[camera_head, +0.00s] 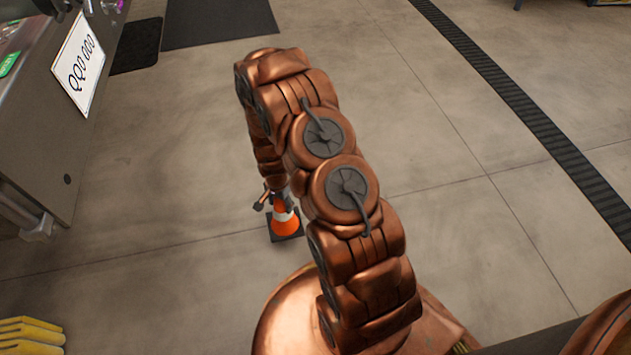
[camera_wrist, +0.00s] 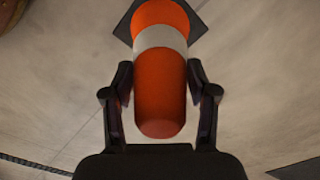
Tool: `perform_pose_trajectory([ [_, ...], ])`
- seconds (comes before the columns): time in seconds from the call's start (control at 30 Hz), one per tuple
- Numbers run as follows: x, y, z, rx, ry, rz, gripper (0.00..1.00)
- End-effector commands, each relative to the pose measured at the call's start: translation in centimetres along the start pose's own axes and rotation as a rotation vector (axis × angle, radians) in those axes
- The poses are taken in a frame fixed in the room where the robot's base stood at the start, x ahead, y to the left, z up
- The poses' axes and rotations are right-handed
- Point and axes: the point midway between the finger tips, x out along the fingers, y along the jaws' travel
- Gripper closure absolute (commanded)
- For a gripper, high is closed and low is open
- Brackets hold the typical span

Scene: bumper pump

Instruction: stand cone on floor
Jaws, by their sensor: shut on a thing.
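An orange cone with a white band and a dark square base (camera_head: 286,222) shows below my arm in the head view, upright, with its base at or close to the floor. I cannot tell if the base touches the floor. My gripper (camera_head: 272,197) is at the cone's upper part, partly hidden by my arm. In the wrist view the cone (camera_wrist: 160,85) lies between the two dark fingers of my gripper (camera_wrist: 160,85), its tip towards the palm and its base away from it. The fingers are shut on the cone.
A grey metal cabinet or bench (camera_head: 40,120) stands at the left. A yellow object (camera_head: 30,335) is at the lower left. Dark mats (camera_head: 218,22) lie at the back, and a dark floor grate (camera_head: 530,120) runs along the right. The concrete floor around the cone is clear.

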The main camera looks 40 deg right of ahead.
Motion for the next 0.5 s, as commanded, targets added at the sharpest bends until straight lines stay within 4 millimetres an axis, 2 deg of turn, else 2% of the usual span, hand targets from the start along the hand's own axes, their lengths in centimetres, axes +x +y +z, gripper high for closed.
perform_pose_trajectory([
  [0.5,1.3,4.8,-9.6,0.004,0.002,-0.002,1.00],
])
